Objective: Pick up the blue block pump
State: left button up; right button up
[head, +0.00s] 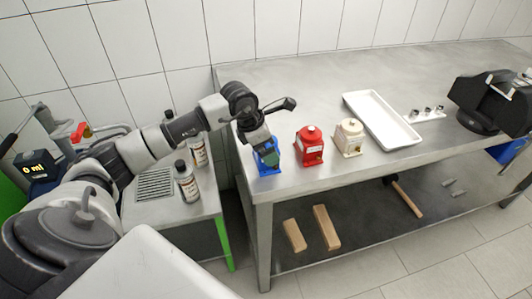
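The blue block pump (267,168) stands upright on the metal table (330,85), near its front left corner. My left arm comes in from the left, and my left gripper (268,150) is right over the top of the blue pump. The gripper covers the pump's upper part, so I cannot tell whether the fingers touch it or are closed around it. A red block pump (310,149) and a cream one (350,138) stand to its right. My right gripper is not in view.
A white tray (349,99) lies behind the pumps, with small metal parts on a white holder (425,113) beside it. A black machine (490,103) stands at the right. Bottles (187,184) stand on the lower left bench. Wooden blocks (294,235) lie on the shelf below.

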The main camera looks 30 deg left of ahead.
pick_arm(q)
jog(key=c, duration=1.2)
jog(key=shift+w+r, duration=0.1)
jog(key=shift+c, duration=0.5)
